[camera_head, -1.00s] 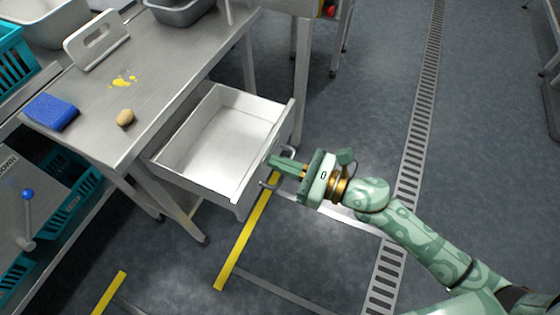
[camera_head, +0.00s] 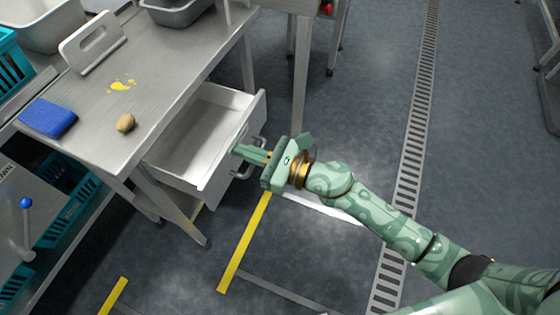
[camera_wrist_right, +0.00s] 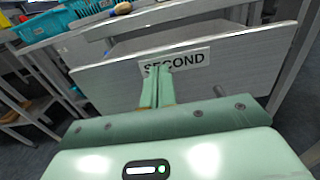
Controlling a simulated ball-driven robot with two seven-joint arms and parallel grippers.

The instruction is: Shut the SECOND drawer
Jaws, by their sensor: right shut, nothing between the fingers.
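The drawer (camera_head: 204,131) under the steel table is partly open and looks empty inside. Its front panel carries a "SECOND" label, seen in the right wrist view (camera_wrist_right: 105,84). A bar handle (camera_head: 247,172) is on the outer face of the front. My right gripper (camera_head: 238,151) is shut and empty, its fingertips at the drawer front by the handle. In the right wrist view the closed fingers (camera_wrist_right: 157,72) point at the label and cover part of it. Whether the tips touch the panel I cannot tell for sure. My left gripper is not in view.
Teal crates (camera_head: 68,200) stand at left. The floor around the drain grate (camera_head: 410,150) is clear.

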